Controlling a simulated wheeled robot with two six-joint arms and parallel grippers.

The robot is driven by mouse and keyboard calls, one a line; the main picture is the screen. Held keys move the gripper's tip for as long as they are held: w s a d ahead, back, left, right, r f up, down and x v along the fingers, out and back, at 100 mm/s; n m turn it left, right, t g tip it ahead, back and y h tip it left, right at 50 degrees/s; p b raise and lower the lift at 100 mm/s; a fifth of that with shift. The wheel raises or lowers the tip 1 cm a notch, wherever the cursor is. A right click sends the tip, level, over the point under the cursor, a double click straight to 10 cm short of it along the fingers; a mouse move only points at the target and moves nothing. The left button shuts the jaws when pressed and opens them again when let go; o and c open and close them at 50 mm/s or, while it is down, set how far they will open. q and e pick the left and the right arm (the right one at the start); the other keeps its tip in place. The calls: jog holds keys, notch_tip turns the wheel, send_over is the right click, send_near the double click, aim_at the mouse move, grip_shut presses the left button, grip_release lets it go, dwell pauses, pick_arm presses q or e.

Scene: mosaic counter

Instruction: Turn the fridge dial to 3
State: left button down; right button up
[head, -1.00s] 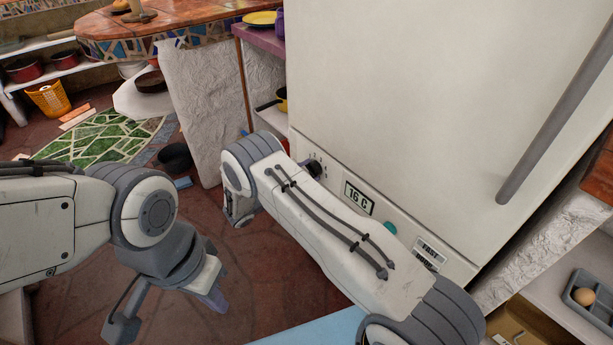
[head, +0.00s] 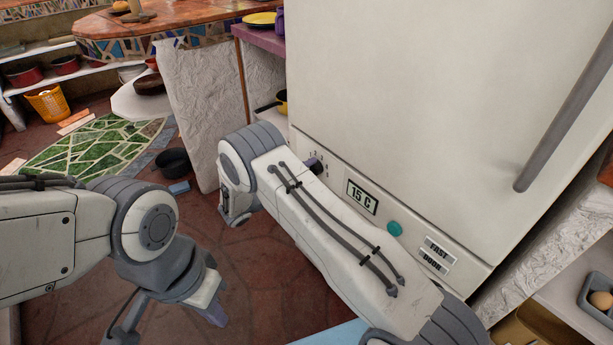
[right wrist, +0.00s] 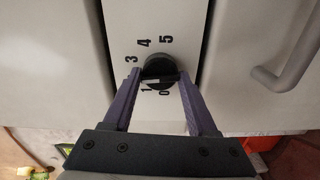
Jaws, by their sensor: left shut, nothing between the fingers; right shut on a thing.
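The black fridge dial (right wrist: 159,68) is between the two purple fingers of my right gripper (right wrist: 160,77), which is shut on it. The figures 3, 4 and 5 show around its upper left and top, 1 and 0 below. The 2 is hidden by the left finger, and I cannot clearly tell where the pointer sits. In the head view part of the dial (head: 315,166) shows beyond my right arm. The display (head: 362,197) reads 15 C. My left gripper (head: 214,313) is shut and empty, low on the left, away from the fridge (head: 410,90).
A grey door handle (head: 570,110) is at the right. A dark pot (head: 173,161) stands on the floor beyond my right arm. Open floor lies around my left gripper.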

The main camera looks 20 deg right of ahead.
jog(key=m+b, duration=0.1)
jog(key=m, duration=0.1)
jog(key=m+b, duration=0.2)
jog(key=shift+s+f+m, duration=0.15)
jog(key=shift+m, duration=0.25)
dwell(0.4)
jog(key=o, duration=1.4)
jog(key=shift+c, duration=0.2)
jog(key=shift+a+r, duration=0.1)
jog(key=shift+r, duration=0.1)
jog(key=v, duration=1)
jog(key=shift+a+p, duration=0.15)
jog(key=shift+p, duration=0.25)
jog(key=shift+s, duration=0.1)
